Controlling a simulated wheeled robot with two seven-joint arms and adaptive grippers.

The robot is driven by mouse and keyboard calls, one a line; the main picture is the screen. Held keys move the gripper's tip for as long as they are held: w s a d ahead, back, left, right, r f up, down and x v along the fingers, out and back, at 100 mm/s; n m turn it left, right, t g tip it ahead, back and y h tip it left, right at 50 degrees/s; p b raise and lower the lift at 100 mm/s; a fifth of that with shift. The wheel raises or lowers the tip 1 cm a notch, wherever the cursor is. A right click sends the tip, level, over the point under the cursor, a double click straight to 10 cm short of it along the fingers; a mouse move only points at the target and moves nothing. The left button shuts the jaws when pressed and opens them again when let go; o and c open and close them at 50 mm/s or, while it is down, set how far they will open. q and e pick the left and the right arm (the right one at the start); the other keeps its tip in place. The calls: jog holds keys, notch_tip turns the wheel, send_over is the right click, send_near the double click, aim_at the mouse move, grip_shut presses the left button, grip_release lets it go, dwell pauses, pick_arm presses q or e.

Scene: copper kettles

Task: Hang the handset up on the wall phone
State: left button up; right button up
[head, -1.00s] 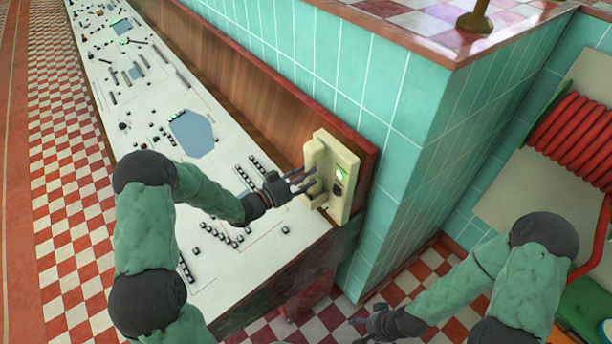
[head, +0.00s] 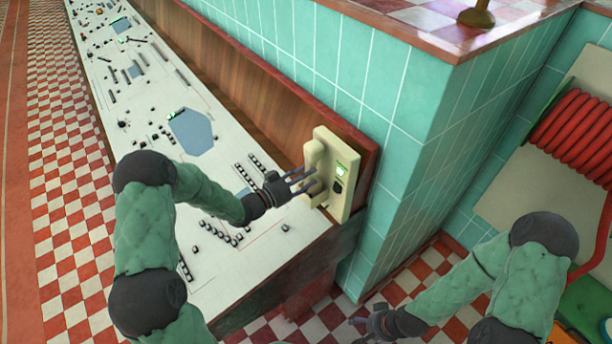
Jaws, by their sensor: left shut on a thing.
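The cream wall phone (head: 345,184) is mounted upright at the near end of the wooden panel, with a small lit green display. The cream handset (head: 316,152) stands upright along the left side of the phone body. My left gripper (head: 311,183) is shut on the handset around its middle, reaching in from the left. The fingers cover part of the handset, and I cannot tell whether it touches its cradle. My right gripper (head: 362,328) is low at the bottom of the view, away from the phone, with its fingers apart and nothing between them.
A long white control desk (head: 215,262) with buttons and screens runs below the panel. A teal tiled wall (head: 400,95) stands right behind the phone. A red coiled hose (head: 575,135) hangs at the right. The checkered floor (head: 425,268) between wall and hose is clear.

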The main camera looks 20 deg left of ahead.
pick_arm(q)
jog(key=shift+f+b, duration=0.95)
jog(key=shift+f, duration=0.05)
dwell(0.6)
jog(key=o, duration=1.4)
jog(key=shift+o, duration=0.5)
jog(key=v, duration=0.8)
dwell(0.9)
